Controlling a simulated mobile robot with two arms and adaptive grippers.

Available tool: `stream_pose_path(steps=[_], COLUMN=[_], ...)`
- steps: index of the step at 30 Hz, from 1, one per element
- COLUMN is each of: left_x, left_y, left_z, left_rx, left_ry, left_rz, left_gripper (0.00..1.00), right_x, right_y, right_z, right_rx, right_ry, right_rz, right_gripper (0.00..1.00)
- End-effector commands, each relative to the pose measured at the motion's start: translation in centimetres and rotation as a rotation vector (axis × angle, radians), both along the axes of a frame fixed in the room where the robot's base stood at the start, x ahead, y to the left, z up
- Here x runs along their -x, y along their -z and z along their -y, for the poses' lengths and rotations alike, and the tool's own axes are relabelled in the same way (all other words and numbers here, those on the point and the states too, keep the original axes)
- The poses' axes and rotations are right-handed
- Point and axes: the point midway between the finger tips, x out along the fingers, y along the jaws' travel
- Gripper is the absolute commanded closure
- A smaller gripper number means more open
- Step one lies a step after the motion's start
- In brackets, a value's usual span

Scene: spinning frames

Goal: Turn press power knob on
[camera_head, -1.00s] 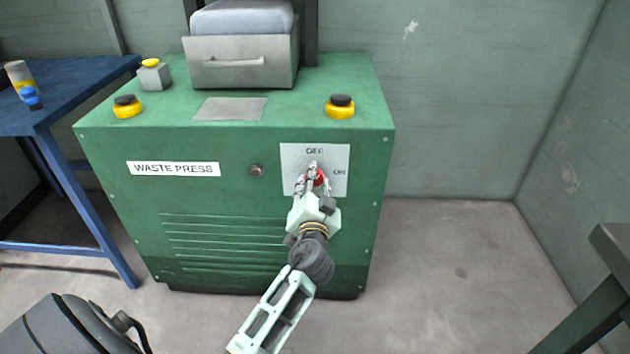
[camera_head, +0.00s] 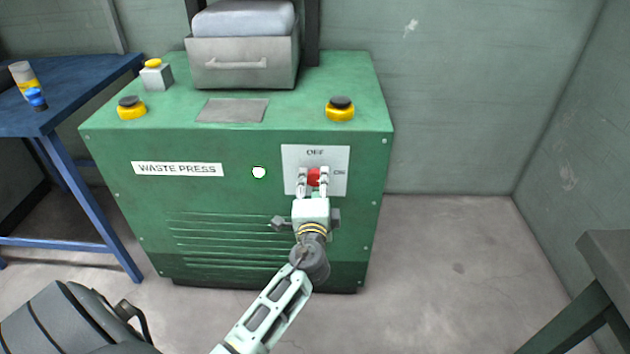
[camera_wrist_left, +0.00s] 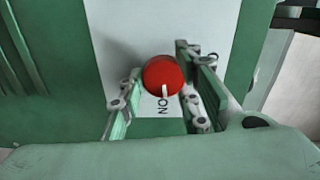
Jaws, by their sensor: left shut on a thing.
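The green waste press (camera_head: 235,230) stands ahead, with a light switch plate (camera_head: 330,158) marked OFF at the top and ON at the right. The red power knob (camera_head: 314,176) sits on this plate. My left gripper (camera_head: 313,182) is shut on the knob, one finger on each side. In the left wrist view the round knob (camera_wrist_left: 163,75) shows between the fingers, its white pointer toward the ON label. A small round lamp (camera_head: 259,172) left of the plate glows white. My right gripper is not in view.
A blue table (camera_head: 60,85) with small containers stands at the left. A grey structure (camera_head: 610,255) stands at the right. The floor right of the press is clear.

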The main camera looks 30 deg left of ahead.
Motion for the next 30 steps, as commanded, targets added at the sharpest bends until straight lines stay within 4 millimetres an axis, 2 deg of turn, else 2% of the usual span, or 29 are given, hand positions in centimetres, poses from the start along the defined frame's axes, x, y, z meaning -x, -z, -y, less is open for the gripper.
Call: stream_pose_path(steps=[1, 9, 24, 25, 30], left_x=[0.1, 0.2, 0.2, 0.2, 0.2], left_y=[0.8, 1.0, 1.1, 1.1, 0.9], left_z=[0.5, 0.4, 0.4, 0.4, 0.4], left_rx=[-0.012, -0.083, -0.099, -0.098, -0.100], left_ry=[0.009, 0.008, 0.007, 0.007, 0.007], left_rz=[-0.028, -0.072, -0.082, -0.081, -0.079], left_gripper=[0.95, 0.95, 0.95, 0.68, 0.54], right_x=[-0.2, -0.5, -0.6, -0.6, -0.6], right_y=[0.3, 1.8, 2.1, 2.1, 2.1], right_z=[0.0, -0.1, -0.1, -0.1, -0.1], right_rx=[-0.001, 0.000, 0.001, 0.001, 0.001], right_ry=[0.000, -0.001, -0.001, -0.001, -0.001], right_rz=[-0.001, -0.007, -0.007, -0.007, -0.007], right_gripper=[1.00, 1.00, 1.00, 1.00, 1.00])
